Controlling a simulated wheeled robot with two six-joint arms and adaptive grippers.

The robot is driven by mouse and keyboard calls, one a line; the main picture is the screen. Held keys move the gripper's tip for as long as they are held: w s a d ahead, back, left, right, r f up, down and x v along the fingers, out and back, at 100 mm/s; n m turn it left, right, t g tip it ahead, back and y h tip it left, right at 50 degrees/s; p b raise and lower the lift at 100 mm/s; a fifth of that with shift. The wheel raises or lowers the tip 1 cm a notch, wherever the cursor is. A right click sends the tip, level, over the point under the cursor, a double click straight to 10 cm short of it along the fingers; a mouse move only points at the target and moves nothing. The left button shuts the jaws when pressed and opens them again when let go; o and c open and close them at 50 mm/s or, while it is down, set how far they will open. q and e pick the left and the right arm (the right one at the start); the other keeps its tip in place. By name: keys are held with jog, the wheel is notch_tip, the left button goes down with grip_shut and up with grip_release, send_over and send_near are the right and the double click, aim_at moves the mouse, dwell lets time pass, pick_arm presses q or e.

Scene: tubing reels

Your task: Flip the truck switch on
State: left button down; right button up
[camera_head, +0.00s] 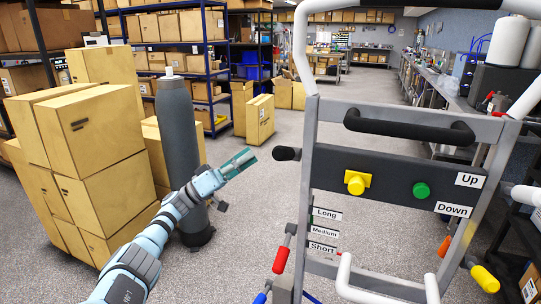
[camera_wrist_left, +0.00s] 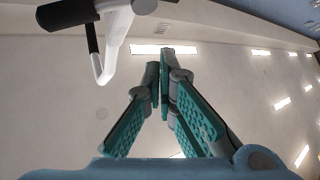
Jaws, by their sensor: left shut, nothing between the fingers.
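The truck (camera_head: 310,130) is a grey metal frame with white tubes and a dark control panel (camera_head: 390,173). On the panel sit a yellow knob on a yellow plate (camera_head: 356,183) and a round green button (camera_head: 421,190), beside "Up" and "Down" labels. Which of these is the switch, and its setting, I cannot tell. My left gripper (camera_head: 244,162) is shut and empty, left of the truck, apart from the panel and near a black grip (camera_head: 287,154). In the left wrist view its fingers (camera_wrist_left: 160,62) meet, with a white truck tube (camera_wrist_left: 115,35) at upper left. My right gripper is not in view.
A dark grey cylinder (camera_head: 176,140) stands behind my left arm. Stacked cardboard boxes (camera_head: 85,130) are at left. Red-tipped (camera_head: 281,258) and yellow-tipped (camera_head: 484,278) levers project from the truck's lower part. The floor (camera_head: 245,240) between cylinder and truck is clear.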

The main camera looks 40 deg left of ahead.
aim_at(288, 154)
pick_arm(q)
jog(key=s+d+r+m+g+h, duration=0.1)
jog(key=s+r+m+g+h, duration=0.3)
jog(key=s+r+g+h, duration=0.2)
jog(key=shift+d+r+m, duration=0.3)
jog(key=shift+r+m, duration=0.1)
jog(key=shift+r, duration=0.45)
jog(key=shift+w, duration=0.2)
jog(key=w+d+r+p, duration=0.1)
jog(key=w+d+p, duration=0.1)
jog(key=d, duration=0.6)
jog(key=shift+w+d+r, duration=0.2)
jog(key=shift+w+d, duration=0.05)
jog(key=shift+w, duration=0.55)
jog(key=shift+s+f+m+g+h+b, duration=0.2)
jog(key=shift+f+m+g+h+b, duration=0.15)
jog(key=shift+m, duration=0.25)
